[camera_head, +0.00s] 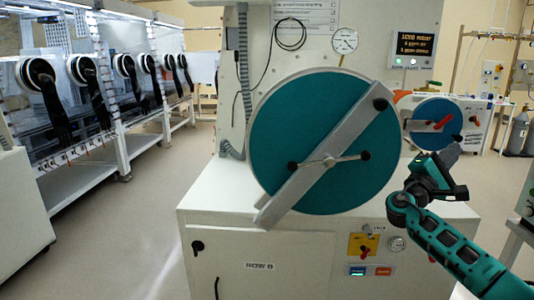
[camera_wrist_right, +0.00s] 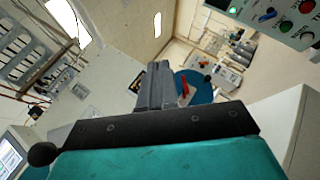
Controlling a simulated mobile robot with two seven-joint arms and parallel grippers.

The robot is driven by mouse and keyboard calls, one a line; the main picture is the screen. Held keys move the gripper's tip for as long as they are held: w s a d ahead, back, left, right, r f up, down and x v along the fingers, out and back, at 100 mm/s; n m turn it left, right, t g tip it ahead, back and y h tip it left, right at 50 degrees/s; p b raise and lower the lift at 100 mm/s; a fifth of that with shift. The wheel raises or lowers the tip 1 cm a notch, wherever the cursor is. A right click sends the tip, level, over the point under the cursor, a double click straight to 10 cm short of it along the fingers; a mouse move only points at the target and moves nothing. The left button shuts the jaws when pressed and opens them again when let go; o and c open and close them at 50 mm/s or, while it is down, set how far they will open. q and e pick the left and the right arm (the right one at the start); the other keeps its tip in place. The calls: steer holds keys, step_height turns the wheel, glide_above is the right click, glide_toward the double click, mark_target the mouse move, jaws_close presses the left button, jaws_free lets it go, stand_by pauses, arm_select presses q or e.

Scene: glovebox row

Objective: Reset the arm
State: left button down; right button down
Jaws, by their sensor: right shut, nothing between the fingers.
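My right arm comes in from the lower right of the head view, and my right gripper (camera_head: 452,158) is raised to the right of the large round teal door (camera_head: 290,130). The right gripper's fingers also show in the right wrist view (camera_wrist_right: 153,85); they are together and hold nothing. The gripper appears apart from the door and its diagonal grey bar (camera_head: 300,180). My left gripper is not in view.
A white cabinet (camera_head: 230,240) carries the large door. A smaller blue round door (camera_head: 436,120) with a red handle stands behind my right gripper. Gloveboxes with black gloves (camera_head: 95,95) line the left. Open floor (camera_head: 135,230) lies between them and the cabinet.

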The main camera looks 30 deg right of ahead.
steer(key=w+a+f+n+t+y, duration=0.2)
steer(key=w+a+f+t+y, duration=0.1)
steer(key=w+f+t+y, duration=0.8)
steer(key=w+a+f+m+t+y, duration=0.2)
steer(key=w+a+f+t+y, duration=0.15)
steer(key=w+a+y, duration=0.4)
steer(key=s+a+f+g+y, duration=0.1)
steer(key=s+a+f+y, duration=0.2)
steer(key=s+a+f, duration=0.55)
steer(key=s+a+f+g+y, duration=0.2)
steer(key=s+a+f, duration=0.1)
steer(key=a+f, duration=0.9)
steer(key=s+a+f+m+g+y, duration=0.1)
steer(key=s+a+f, duration=0.1)
steer(key=s+a, duration=0.6)
steer(key=s+a+f+m+g+y, duration=0.1)
steer(key=s+a+f+m, duration=0.1)
steer(key=s+a, duration=0.6)
steer(key=shift+a+f+m, duration=0.3)
steer(key=shift+a+f, duration=0.45)
